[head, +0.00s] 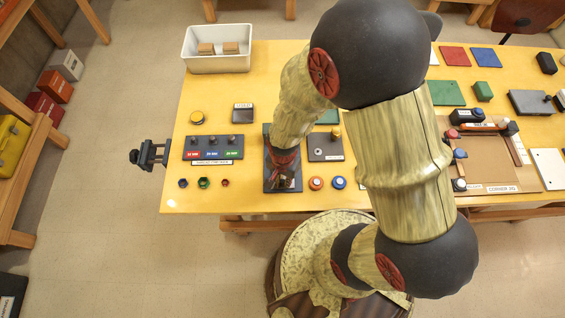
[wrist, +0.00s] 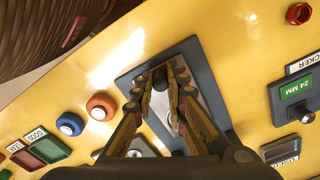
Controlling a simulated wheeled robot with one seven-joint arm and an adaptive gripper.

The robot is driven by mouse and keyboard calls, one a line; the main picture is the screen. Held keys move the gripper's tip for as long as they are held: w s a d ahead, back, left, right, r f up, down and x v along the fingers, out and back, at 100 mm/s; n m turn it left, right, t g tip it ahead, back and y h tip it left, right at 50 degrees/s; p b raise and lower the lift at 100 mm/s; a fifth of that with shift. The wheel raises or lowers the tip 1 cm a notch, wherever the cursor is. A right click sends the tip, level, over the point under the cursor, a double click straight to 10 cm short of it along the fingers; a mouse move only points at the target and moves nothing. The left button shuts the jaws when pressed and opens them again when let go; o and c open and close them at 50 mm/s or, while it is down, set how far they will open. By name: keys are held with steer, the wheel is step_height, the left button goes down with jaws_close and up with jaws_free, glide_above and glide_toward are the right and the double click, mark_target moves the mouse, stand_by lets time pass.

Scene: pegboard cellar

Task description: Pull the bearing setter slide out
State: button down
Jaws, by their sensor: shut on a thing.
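The bearing setter is a dark grey rectangular plate (head: 269,183) on the yellow table, left of the middle. In the wrist view, its base (wrist: 188,48) frames a lighter metal slide strip (wrist: 207,98) with a small dark knob (wrist: 159,73) near one end. My gripper (head: 285,178) is down over the near part of the plate. In the wrist view, my gripper's fingers (wrist: 166,78) are shut on the knob, one on each side. My arm hides much of the setter in the head view, and the fingers hide part of the slide.
Left of the setter is a gauge block (head: 212,147) with coloured labels. An orange button (head: 316,183) and a blue button (head: 339,183) are close on its right. A plate with a brass knob (head: 325,148) is beyond them. The table's front edge (head: 240,212) is near.

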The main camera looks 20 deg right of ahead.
steer(key=shift+s+a, duration=0.1)
steer(key=shift+s, duration=0.2)
steer(key=c, duration=1.8)
jaws_free()
steer(key=shift+s, duration=0.1)
steer(key=shift+o, duration=0.2)
steer(key=shift+r, duration=0.6)
step_height(320, 180, up, 11)
steer(key=shift+f, duration=0.1)
